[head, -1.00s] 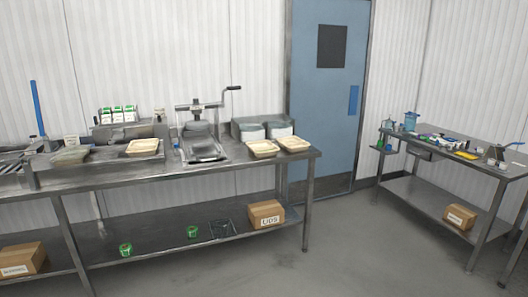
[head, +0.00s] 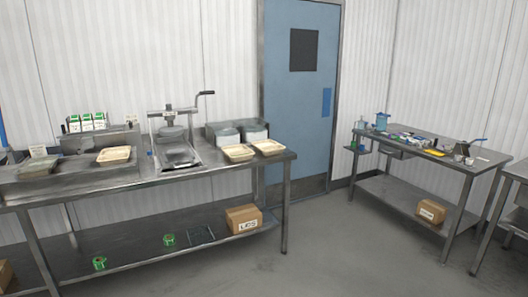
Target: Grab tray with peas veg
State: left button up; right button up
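Several pale trays stand on the long steel table (head: 225,173) in the head view. One tray (head: 115,156) sits at the left in front of the metal ledge. Two more trays, one (head: 238,153) and another (head: 268,147), sit side by side near the table's right end. A greyish container (head: 38,167) lies farther left. The contents are too small to tell, so I cannot say which tray holds peas. Neither of my grippers is in view.
A press with a crank handle (head: 206,93) stands mid-table. A cardboard box (head: 243,219) and green rolls (head: 169,240) lie on the lower shelf. A second steel table (head: 470,158) stands at the right by a blue door (head: 290,110). The floor between is clear.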

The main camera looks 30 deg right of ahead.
aim_at(239, 153)
jog(key=i+z, duration=0.1)
jog(key=z, duration=0.8)
jog(key=i+j+z, duration=1.05)
jog(key=j+z, duration=0.15)
jog(key=j, duration=0.15)
